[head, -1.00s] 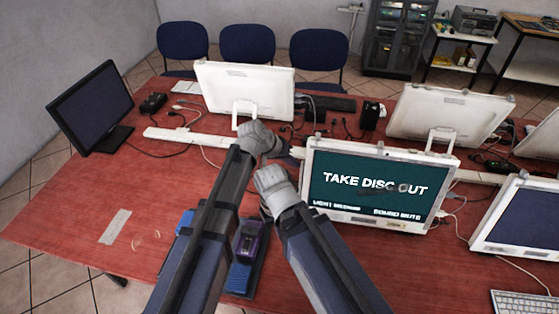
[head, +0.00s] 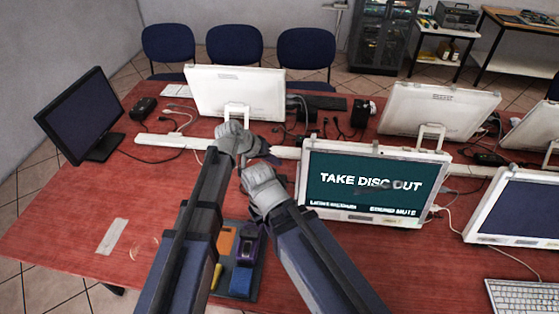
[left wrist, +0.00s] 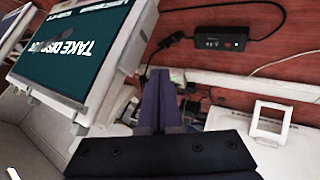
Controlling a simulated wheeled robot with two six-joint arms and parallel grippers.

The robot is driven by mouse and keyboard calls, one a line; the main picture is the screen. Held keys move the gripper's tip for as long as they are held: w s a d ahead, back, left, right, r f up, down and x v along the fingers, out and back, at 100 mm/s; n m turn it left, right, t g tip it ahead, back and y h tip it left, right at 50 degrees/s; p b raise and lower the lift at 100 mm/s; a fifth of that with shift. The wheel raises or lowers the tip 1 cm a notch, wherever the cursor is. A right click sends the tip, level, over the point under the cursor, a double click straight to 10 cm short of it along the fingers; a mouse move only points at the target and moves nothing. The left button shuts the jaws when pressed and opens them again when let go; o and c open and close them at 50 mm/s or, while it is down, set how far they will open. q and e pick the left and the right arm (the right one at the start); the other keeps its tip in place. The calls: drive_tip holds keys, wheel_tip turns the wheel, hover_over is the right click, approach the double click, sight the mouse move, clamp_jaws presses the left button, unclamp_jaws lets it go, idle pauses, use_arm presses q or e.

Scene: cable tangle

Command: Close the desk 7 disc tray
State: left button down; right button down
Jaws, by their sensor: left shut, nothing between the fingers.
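A white monitor (head: 363,183) showing "TAKE DISC OUT" stands right of my grippers in the head view. In the left wrist view the same monitor (left wrist: 75,50) fills the upper left, with its white side edge facing my fingers. I cannot make out a disc tray or a disc for certain. My left gripper (head: 268,156) is left of the monitor, just above the desk. Its two dark fingers (left wrist: 158,75) are together with nothing between them, apart from the monitor's side. My right arm's wrist (head: 263,186) is close below the left one; its fingers are hidden.
A white monitor (head: 236,92) seen from behind stands across the desk. Cables and a black box with a cable (left wrist: 218,38) lie near the left fingers. A tool board with a purple device (head: 248,241) lies at the front. The red desk (head: 60,205) is mostly clear at left.

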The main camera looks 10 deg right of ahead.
use_arm(q)
drive_tip(key=p+v, duration=0.5)
drive_tip(key=v, duration=0.3)
drive_tip(key=shift+p, duration=0.35)
drive_tip(key=s+a+f+n+g+y, duration=0.1)
drive_tip(key=s+a+n+y, duration=0.1)
drive_tip(key=s+a, duration=0.45)
drive_tip(key=s+a+f+n+y, duration=0.1)
drive_tip(key=s+a+f+y, duration=0.15)
drive_tip(key=a, duration=0.65)
drive_tip(key=s+a+f+n+g+y, duration=0.1)
drive_tip(key=s+a+n+y, duration=0.15)
drive_tip(key=s+a, duration=0.4)
drive_tip(key=s+d+f+m+y+b, duration=0.1)
drive_tip(key=s+d+m, duration=0.3)
drive_tip(key=d, duration=0.6)
drive_tip(key=shift+s+f+g+b, duration=0.35)
drive_tip(key=shift+f+g+b, duration=0.05)
drive_tip(key=shift+b, duration=0.15)
drive_tip(key=shift+d+m, duration=0.15)
drive_tip(key=shift+m, duration=0.1)
